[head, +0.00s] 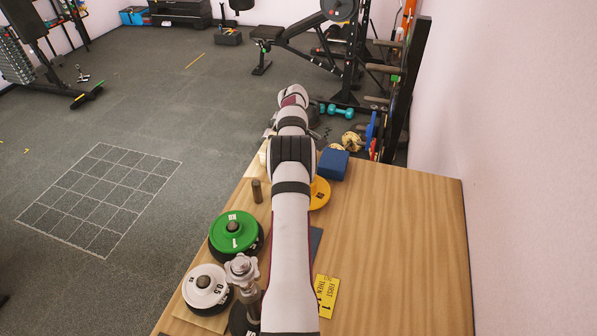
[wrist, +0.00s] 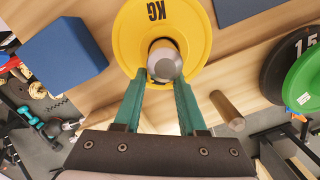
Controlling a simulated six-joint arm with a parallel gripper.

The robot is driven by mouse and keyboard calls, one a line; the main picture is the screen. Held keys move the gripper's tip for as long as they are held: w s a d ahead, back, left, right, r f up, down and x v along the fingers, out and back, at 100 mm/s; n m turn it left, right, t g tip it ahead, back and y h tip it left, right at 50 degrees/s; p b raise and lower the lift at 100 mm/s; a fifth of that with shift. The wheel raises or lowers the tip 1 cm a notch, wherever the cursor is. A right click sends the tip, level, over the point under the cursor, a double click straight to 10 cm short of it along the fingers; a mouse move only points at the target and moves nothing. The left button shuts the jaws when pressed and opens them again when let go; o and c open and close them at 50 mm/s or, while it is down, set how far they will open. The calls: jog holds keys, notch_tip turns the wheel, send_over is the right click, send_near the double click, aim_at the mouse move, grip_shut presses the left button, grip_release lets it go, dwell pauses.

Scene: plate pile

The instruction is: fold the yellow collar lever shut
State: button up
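A yellow plate (head: 321,191) lies at the far end of the wooden table, partly hidden by my arm in the head view. In the wrist view the yellow plate (wrist: 191,22) surrounds a grey post (wrist: 164,62) with a pale round top. My gripper (wrist: 161,80) has its two teal fingers apart, with the tips close to the post, one toward each side. Nothing is visibly held, and I cannot tell whether the fingers touch the post. I cannot make out a yellow collar lever in either view.
A green plate (head: 220,233) and a white plate (head: 198,288) sit on posts at the left edge. A bare post (head: 257,190) stands left of my arm. A blue block (head: 333,164) is at the far edge, and a yellow card (head: 326,296) lies right of my arm. The table's right side is clear.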

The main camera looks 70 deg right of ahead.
jog(key=o, duration=0.4)
notch_tip(320, 180, up, 8)
jog(key=shift+w+d+f, duration=0.15)
jog(key=shift+w+f, duration=0.1)
